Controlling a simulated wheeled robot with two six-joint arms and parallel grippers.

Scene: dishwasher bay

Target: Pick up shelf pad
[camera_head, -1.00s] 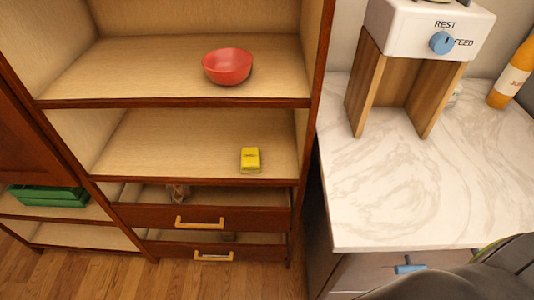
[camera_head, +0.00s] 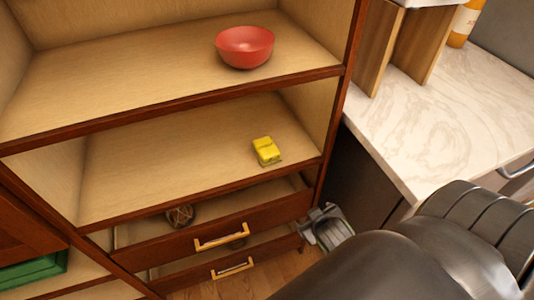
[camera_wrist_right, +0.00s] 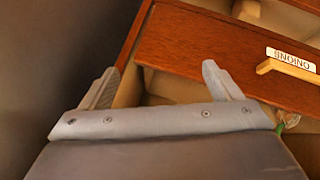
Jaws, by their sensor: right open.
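A yellow pad (camera_head: 266,150) lies on the middle shelf (camera_head: 170,155) of the wooden cabinet, near its front right. My right gripper (camera_head: 313,222) is low beside the cabinet's front right corner, below the level of that shelf and apart from the pad. In the right wrist view its two fingers (camera_wrist_right: 160,82) are spread and empty, in front of the wooden drawer area. The pad is not visible in that view. My left gripper is not in view.
A red bowl (camera_head: 245,46) sits on the upper shelf. Slightly open drawers with handles (camera_head: 222,237) jut below the middle shelf. A marble counter (camera_head: 420,110) stands to the right. A green crate (camera_head: 35,268) is at lower left. The middle shelf is otherwise bare.

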